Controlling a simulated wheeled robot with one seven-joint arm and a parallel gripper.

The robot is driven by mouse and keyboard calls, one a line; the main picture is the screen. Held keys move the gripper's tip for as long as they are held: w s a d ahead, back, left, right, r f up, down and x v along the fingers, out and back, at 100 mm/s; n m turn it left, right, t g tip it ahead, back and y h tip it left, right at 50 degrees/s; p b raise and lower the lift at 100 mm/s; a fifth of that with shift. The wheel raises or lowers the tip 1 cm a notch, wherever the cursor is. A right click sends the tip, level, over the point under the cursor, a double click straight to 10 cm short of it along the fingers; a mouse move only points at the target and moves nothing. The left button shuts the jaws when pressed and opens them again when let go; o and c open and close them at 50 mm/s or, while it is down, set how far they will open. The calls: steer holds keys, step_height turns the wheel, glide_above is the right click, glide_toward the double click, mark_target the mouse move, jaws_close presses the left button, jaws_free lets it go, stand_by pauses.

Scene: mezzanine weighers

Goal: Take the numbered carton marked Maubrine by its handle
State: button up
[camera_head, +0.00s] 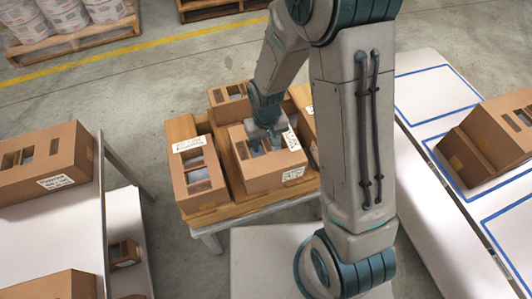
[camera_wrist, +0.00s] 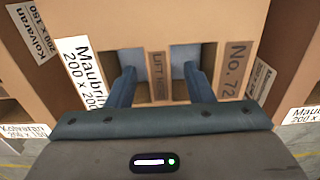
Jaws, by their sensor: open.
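The Maubrine carton (camera_head: 272,176) is brown and stands on a wooden tray on the middle stand. In the wrist view the carton (camera_wrist: 160,20) shows a white label (camera_wrist: 82,75) beginning "Maubrin" and "200 x 20", and a "No. 72" mark (camera_wrist: 236,70). Its handle, a strip reading "LIFT HERE" (camera_wrist: 158,75), lies between two openings. My gripper (camera_wrist: 159,84) is open, one finger at each opening, on either side of the strip, apart from it. In the head view my gripper (camera_head: 266,140) is over the carton's top; fingertip depth is unclear.
Other cartons crowd it: one to the left (camera_head: 198,178), one behind (camera_head: 226,98), one partly hidden by my arm (camera_head: 303,122). A left shelf (camera_head: 95,225) and a right blue-lined table (camera_head: 425,90) hold more cartons.

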steer(key=shift+f, duration=0.6)
jaws_close()
steer(key=shift+r, duration=0.15)
